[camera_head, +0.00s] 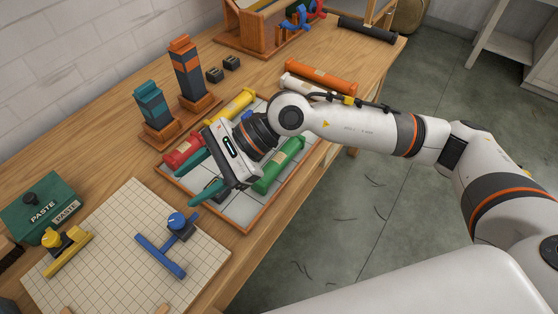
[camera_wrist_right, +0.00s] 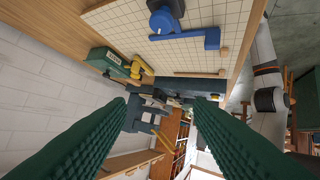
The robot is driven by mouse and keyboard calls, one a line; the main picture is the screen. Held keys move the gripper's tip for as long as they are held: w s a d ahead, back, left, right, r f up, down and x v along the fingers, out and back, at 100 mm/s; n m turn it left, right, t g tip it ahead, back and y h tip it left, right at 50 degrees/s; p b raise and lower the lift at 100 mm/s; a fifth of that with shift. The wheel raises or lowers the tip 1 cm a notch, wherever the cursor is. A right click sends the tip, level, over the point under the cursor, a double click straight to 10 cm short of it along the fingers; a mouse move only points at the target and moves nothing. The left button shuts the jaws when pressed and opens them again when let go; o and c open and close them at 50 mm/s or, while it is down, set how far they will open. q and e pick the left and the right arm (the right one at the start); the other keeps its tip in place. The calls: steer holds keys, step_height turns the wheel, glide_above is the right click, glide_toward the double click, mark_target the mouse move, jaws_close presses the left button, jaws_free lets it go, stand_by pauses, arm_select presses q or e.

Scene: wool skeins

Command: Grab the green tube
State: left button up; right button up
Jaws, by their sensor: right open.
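The green tube (camera_head: 278,168) lies in the orange-rimmed, white-tiled tray (camera_head: 247,229), along its right side. My right gripper (camera_head: 184,183) is open, with its two green fingers pointing left over the tray's left part. The fingers are apart from the tube, which lies to the right of the gripper body. In the right wrist view the fingers (camera_wrist_right: 161,108) are spread with nothing held between them, and the green tube does not show. My left gripper is not in view.
A red tube (camera_head: 183,151) and a yellow tube (camera_head: 236,104) share the tray. Orange (camera_head: 320,76) and white (camera_head: 300,86) tubes lie behind it. Two block towers (camera_head: 187,70) stand left. A grid mat (camera_head: 115,265) holds blue and yellow tools, near a green paste box (camera_head: 35,208).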

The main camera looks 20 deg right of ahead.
steer(key=w+d+f+n+t+h, duration=0.1)
steer(key=w+d+f+h, duration=0.15)
steer(key=d, duration=0.25)
steer(key=w+d+f+n+t+h, duration=0.1)
steer(key=w+d+f+n+h, duration=0.15)
steer(key=d+h, duration=0.2)
steer(key=t+h, duration=0.1)
steer(key=h, duration=0.3)
glide_toward(277, 161)
steer(key=f, duration=0.1)
steer(key=f+p, duration=0.1)
steer(key=f, duration=0.2)
steer(key=shift+w+a+f, duration=0.2)
steer(key=shift+w+f, duration=0.1)
steer(key=shift+w+a+f+p, duration=0.15)
steer(key=shift+f+p, duration=0.2)
steer(key=shift+f, duration=0.65)
steer(key=shift+w+a+f+p, duration=0.1)
steer(key=shift+f+p, duration=0.2)
steer(key=shift+f, duration=0.65)
steer(key=shift+w+a+f+p, duration=0.15)
steer(key=shift+f+p, duration=0.2)
steer(key=shift+f, duration=0.65)
steer(key=shift+r, duration=0.1)
steer(key=c, duration=0.8)
